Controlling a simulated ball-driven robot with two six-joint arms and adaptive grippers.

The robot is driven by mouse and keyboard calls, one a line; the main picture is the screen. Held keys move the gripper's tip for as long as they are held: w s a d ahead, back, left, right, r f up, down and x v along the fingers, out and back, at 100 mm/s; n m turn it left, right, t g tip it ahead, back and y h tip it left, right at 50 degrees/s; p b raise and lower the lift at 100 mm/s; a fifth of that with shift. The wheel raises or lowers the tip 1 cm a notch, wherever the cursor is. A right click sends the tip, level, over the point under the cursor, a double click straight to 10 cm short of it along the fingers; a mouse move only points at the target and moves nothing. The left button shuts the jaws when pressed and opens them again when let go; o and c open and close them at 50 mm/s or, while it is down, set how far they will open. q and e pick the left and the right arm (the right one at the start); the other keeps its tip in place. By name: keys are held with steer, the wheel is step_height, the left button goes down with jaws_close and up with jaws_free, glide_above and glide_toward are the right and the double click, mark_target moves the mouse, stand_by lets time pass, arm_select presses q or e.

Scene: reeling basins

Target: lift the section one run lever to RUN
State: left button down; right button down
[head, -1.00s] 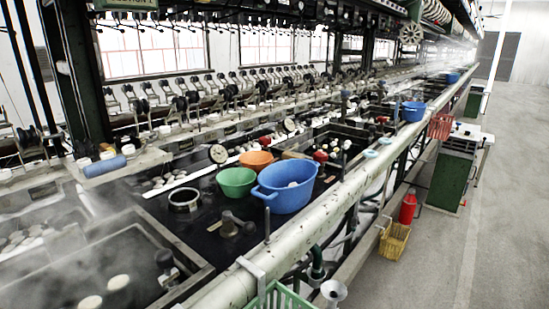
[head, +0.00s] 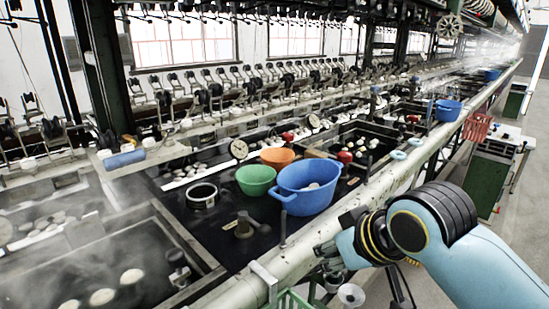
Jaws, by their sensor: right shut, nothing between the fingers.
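A blue cylindrical grip (head: 125,159) lies level at the left, at the edge of the machine frame by a dark post. It may be the run lever's handle, but I cannot tell, and no RUN marking is readable. My right gripper (head: 322,250) is shut and empty at the front rail, right of and below the blue tub, far from the blue grip. Its fingers are small and partly lost against the rail. My left gripper is out of view.
A long pale rail (head: 375,186) runs along the front of the dark basins. A blue tub (head: 307,188), a green bowl (head: 255,180) and an orange bowl (head: 277,158) stand on the bench. Steam drifts over the left basin.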

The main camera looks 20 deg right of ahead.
steer(key=w+a+r+t+y, duration=0.1)
steer(key=w+a+r+t, duration=0.15)
steer(key=w+r, duration=0.65)
steer(key=w+a+r+t+y, duration=0.15)
steer(key=r+t, duration=0.25)
steer(key=r, duration=1.1)
step_height(320, 180, up, 24)
steer(key=s+a+n+t+y, duration=0.2)
steer(key=n+t+y, duration=0.1)
steer(key=t+y, duration=0.15)
steer(key=x, duration=1.2)
steer(key=shift+w+h+p, duration=0.3)
steer(key=shift+w+p, duration=0.05)
